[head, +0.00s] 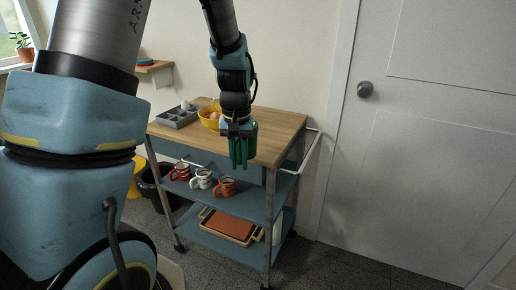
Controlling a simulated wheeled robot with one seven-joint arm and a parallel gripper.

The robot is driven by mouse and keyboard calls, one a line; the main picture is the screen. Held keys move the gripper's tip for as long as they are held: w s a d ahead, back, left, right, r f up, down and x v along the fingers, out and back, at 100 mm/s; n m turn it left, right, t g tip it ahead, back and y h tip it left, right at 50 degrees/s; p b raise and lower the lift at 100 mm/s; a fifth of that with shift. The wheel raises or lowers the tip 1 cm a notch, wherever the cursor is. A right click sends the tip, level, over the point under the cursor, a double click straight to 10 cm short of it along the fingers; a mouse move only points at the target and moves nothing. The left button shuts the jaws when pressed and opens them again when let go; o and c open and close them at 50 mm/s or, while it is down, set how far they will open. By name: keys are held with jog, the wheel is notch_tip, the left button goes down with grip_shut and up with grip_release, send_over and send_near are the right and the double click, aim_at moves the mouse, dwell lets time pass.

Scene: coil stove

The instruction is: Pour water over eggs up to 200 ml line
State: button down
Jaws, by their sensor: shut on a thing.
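My gripper (239,160) is at the front edge of the cart's wooden top, pointing down. It is shut on a green object (253,132), which is mostly hidden behind the gripper; I cannot tell its exact kind or whether it holds water. A yellow bowl (205,121) with brownish eggs (213,115) stands on the cart top, just behind and left of my gripper, partly covered by my wrist. A grey compartment tray (172,122) is left of the bowl, with a small whitish thing (185,104) at its back. No 200 ml line is visible.
The cart (280,128) has free wooden surface to the right. Its middle shelf holds a red mug (180,173), a white mug (201,179) and an orange-brown mug (225,187). Trays (229,225) lie below. A dark bin (158,189) stands left; a white door (430,130) stands right.

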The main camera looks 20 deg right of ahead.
jog(key=w+a+f+n, duration=0.2)
jog(key=a+f, duration=0.6)
jog(key=a, duration=0.4)
jog(key=w+a+f+n, duration=0.2)
jog(key=a+f, duration=0.6)
jog(key=a, duration=0.4)
jog(key=shift+w+f+n, duration=0.3)
jog(key=shift+w, duration=0.15)
